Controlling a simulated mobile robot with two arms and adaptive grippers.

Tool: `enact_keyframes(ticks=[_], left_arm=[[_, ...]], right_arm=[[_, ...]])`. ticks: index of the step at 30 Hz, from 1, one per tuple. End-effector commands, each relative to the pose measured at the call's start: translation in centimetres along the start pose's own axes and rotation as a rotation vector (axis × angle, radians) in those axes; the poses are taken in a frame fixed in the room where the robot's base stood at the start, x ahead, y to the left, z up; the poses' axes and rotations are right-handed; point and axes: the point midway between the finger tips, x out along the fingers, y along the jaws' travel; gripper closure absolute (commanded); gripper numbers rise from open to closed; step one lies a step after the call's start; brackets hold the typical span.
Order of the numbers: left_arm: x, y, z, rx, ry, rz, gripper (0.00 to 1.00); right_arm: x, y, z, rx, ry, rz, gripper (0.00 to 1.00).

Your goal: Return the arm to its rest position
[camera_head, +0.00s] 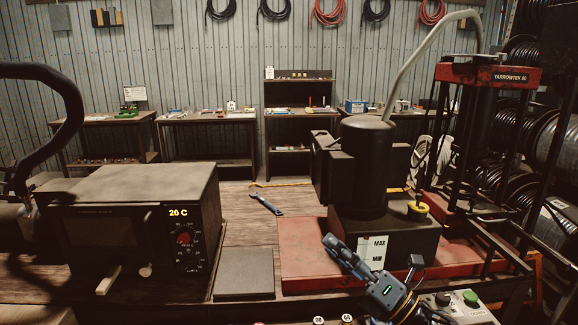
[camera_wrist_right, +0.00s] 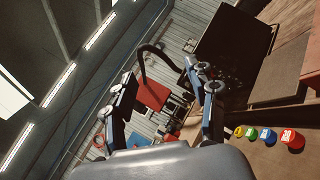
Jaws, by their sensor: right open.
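My right gripper (camera_head: 372,252) is at the lower right of the head view, in front of the red-based machine. Its blue-grey fingers are spread apart and point up and left. In the right wrist view the gripper (camera_wrist_right: 162,85) is also open, with nothing between its fingers. I cannot tell from the head view whether a finger touches the machine behind it. My left gripper is not in view.
A dark oven (camera_head: 130,190) reading 20 C stands left. The red-based pump (camera_head: 363,160) and red press (camera_head: 488,73) stand right. A button box (camera_head: 455,308) is near the front. A wrench (camera_head: 265,204) lies mid-bench. Several coloured caps, one red (camera_wrist_right: 292,140), are nearby.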

Motion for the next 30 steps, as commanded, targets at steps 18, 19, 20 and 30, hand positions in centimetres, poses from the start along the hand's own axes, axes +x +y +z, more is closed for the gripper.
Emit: enact_keyframes(ticks=[18, 19, 20, 30], left_arm=[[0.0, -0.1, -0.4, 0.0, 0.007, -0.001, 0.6], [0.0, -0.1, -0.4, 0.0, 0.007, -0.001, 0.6], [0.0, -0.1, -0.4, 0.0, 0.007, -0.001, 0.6], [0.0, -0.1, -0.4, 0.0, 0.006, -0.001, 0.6]], right_arm=[[-27.4, -12.0, -13.1, 1.488, -1.224, -0.891, 0.43], [-28.6, -11.8, -14.2, 1.526, -1.265, -0.933, 0.43], [-29.7, -11.5, -15.2, 1.559, -1.302, -0.972, 0.43], [-38.2, -6.5, -23.9, 1.787, -1.616, -1.333, 0.43]])
